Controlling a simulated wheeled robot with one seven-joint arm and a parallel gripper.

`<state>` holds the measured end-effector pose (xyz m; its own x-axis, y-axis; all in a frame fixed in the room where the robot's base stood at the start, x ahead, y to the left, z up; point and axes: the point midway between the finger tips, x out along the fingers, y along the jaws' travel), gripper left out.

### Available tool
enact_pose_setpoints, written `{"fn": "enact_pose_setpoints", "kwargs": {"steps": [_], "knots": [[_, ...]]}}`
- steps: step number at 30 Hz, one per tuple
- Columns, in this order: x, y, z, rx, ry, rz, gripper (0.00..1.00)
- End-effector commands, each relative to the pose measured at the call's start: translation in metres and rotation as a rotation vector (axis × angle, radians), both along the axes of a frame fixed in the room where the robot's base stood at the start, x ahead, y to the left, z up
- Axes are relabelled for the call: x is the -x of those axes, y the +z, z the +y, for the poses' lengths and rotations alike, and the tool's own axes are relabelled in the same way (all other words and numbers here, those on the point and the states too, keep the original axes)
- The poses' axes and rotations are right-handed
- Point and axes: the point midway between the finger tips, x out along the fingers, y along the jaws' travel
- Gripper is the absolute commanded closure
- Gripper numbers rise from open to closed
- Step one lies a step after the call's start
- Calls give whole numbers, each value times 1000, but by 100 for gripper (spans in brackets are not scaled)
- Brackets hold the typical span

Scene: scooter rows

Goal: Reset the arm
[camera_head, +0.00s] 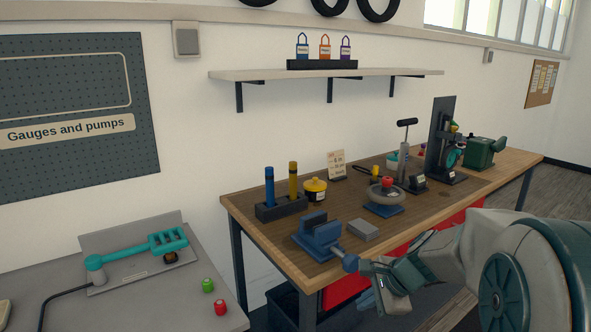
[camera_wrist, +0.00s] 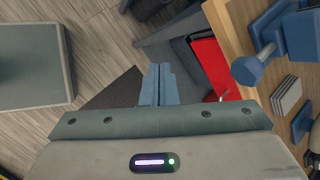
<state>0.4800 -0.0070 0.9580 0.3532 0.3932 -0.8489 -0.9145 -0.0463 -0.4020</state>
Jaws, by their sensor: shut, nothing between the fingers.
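My gripper (camera_wrist: 158,84) shows in the wrist view with its two blue-grey fingers shut together and nothing between them. In the head view my gripper (camera_head: 377,296) hangs in front of the wooden workbench (camera_head: 470,190), near its front edge and below the blue vise (camera_head: 318,234). My arm reaches in from the lower right. In the wrist view the vise's handle end (camera_wrist: 247,70) is to the right of the fingers, apart from them.
A grey table (camera_head: 225,318) at the left bears a teal tool on a stand (camera_head: 140,262) and a green (camera_head: 208,285) and red (camera_head: 220,307) item. The bench holds several tools. A red drawer front (camera_wrist: 212,75) lies below the bench. Floor (camera_wrist: 100,45) shows between the tables.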

Motion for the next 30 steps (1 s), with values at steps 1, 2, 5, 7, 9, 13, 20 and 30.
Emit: {"fn": "enact_pose_setpoints", "kwargs": {"steps": [1,2,5,7,9,13,20,30], "knots": [[20,15,9,69,119,-30,100],[31,20,13,112,193,-44,100],[69,35,22,258,440,-90,100],[95,43,25,358,613,-118,100],[119,50,24,458,778,-142,100],[155,58,19,616,1041,-172,100],[183,63,9,764,1279,-185,100],[185,63,8,774,1296,-185,100]]}}
